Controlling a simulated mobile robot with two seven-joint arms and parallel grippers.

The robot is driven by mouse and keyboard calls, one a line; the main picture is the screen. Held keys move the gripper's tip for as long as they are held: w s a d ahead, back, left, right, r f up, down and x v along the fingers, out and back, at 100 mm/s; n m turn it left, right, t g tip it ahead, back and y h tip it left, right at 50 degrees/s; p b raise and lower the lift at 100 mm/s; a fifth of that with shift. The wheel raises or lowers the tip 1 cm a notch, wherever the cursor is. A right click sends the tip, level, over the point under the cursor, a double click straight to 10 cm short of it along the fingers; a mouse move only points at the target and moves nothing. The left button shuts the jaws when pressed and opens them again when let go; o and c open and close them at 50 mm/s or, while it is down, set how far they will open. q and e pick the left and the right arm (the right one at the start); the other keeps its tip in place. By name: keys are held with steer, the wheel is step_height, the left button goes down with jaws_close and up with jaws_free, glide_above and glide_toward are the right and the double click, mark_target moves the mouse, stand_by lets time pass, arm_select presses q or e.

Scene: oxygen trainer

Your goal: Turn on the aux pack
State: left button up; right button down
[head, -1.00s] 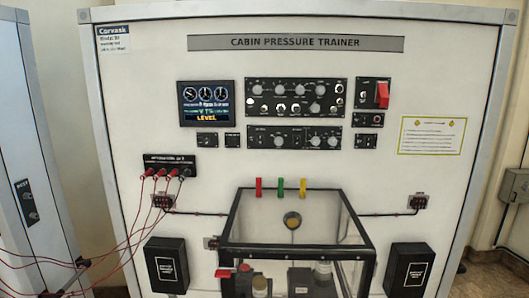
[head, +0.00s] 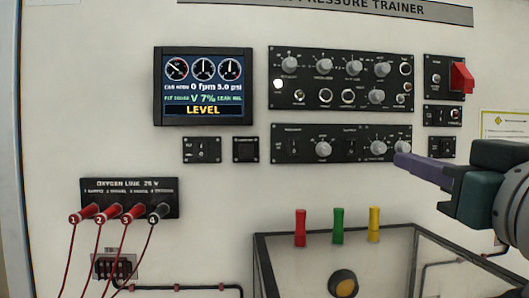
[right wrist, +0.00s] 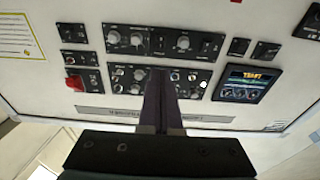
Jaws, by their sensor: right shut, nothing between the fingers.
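No label reading "aux pack" is legible. The candidate controls sit on a wide upper black panel (head: 340,78) with several knobs and toggles, a lower black panel (head: 300,143) with several knobs, and small switch panels. My right gripper (head: 402,160) comes in from the right, with its purple fingers shut and empty. Its tip overlaps the right end of the lower panel, just below a grey knob (head: 401,147); I cannot tell whether it touches. In the right wrist view, seen upside down, the shut fingers (right wrist: 160,85) cover part of the panels. My left gripper is not in view.
A display (head: 204,86) reads LEVEL. A red switch guard (head: 461,77) sits at upper right, above small switch panels (head: 441,116). A red-and-black cable block (head: 129,198) is at lower left. A clear box (head: 262,262) with red, green and yellow tags above it juts out below.

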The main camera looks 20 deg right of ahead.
steer(key=p, duration=0.5)
glide_toward(352, 142)
steer(key=x, duration=0.5)
steer(key=shift+w+d+r, duration=0.15)
steer(key=shift+w+r, duration=0.05)
steer(key=shift+w, duration=0.1)
steer(key=shift+w+d+f+p, duration=0.1)
steer(key=shift+w+p, duration=0.2)
steer(key=shift+w, duration=0.25)
